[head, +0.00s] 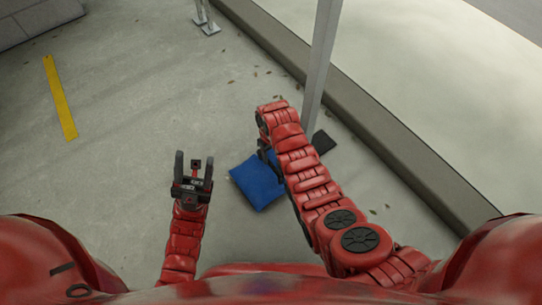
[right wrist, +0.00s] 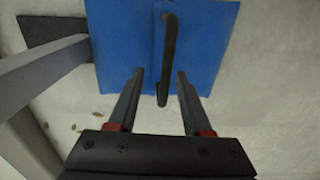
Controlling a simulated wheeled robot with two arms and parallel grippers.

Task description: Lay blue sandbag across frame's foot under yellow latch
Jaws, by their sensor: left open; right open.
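The blue sandbag (head: 255,188) lies flat on the concrete, left of a grey post (head: 322,60) of the frame. The post's dark foot plate (head: 323,142) lies right of my right arm. In the right wrist view, the sandbag (right wrist: 115,45) has a black handle (right wrist: 166,60) along its middle. My right gripper (right wrist: 160,75) is open, with one finger on each side of the handle; contact cannot be told. My left gripper (head: 194,162) is open and empty, left of the sandbag. No yellow latch is visible.
A concrete kerb (head: 395,135) runs diagonally behind the post. Another metal stand (head: 206,20) is at the top. A yellow painted line (head: 60,97) marks the ground at left. The ground between that line and my left gripper is clear.

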